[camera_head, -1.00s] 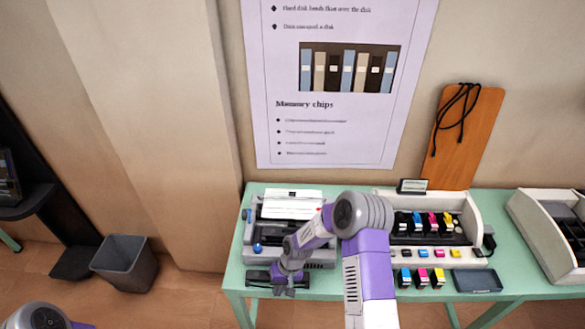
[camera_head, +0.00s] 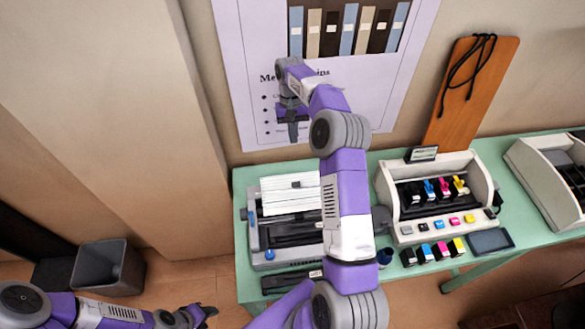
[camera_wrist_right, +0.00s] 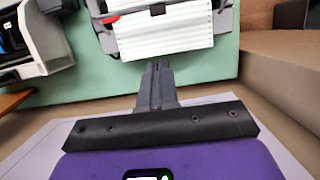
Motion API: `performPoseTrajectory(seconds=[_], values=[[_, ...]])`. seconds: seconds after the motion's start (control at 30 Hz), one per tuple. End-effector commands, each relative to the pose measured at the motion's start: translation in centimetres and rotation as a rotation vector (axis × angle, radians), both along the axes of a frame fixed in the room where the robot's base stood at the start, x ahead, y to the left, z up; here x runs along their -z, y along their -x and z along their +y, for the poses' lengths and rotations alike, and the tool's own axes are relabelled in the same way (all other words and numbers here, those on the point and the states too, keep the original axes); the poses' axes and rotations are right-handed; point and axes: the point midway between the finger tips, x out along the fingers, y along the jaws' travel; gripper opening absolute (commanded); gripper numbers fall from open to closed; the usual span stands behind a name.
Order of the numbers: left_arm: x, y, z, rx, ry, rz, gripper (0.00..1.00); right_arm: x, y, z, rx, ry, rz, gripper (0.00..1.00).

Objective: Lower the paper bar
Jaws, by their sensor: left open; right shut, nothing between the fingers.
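The grey machine (camera_head: 257,237) with ribbed white paper (camera_head: 290,190) stands at the left end of the green table. A dark bar-like part (camera_head: 300,228) runs across it below the paper; I cannot tell for sure which part is the paper bar. The paper (camera_wrist_right: 165,38) also shows in the right wrist view, with a dark bar at its far edge. My right gripper (camera_head: 291,132) is shut and empty, pointing down behind the paper and apart from it; its fingers (camera_wrist_right: 157,72) show closed together. My left gripper (camera_head: 207,312) is open and empty, low at the front left of the table.
A white printer (camera_head: 440,205) with coloured cartridges stands to the right on the green table (camera_head: 365,262). An orange board (camera_head: 470,105) leans on the wall. A poster (camera_head: 235,75) hangs behind my right arm. A grey bin (camera_head: 105,275) stands on the floor.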

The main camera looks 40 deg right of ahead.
Motion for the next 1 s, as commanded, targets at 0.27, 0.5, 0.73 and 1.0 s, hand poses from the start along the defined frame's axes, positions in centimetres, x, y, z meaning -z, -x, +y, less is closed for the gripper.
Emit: performPoseTrajectory(seconds=[0.27, 0.5, 0.73, 1.0], values=[[0.1, 0.0, 0.0, 0.000, 0.000, -0.001, 0.47, 1.3, 0.3, 0.2, -0.002, -0.001, 0.003, 0.00], [0.1, 0.0, 0.0, 0.000, 0.000, -0.001, 0.47, 5.7, 1.5, 0.9, -0.003, -0.004, 0.005, 0.00], [-0.4, 0.0, 0.0, 0.000, 0.000, -0.001, 0.47, 10.0, 2.8, 1.6, -0.002, -0.002, 0.001, 0.00], [-0.8, 0.0, 0.0, 0.000, 0.000, -0.001, 0.47, 11.2, 4.8, 2.7, -0.003, -0.003, 0.001, 0.00]])
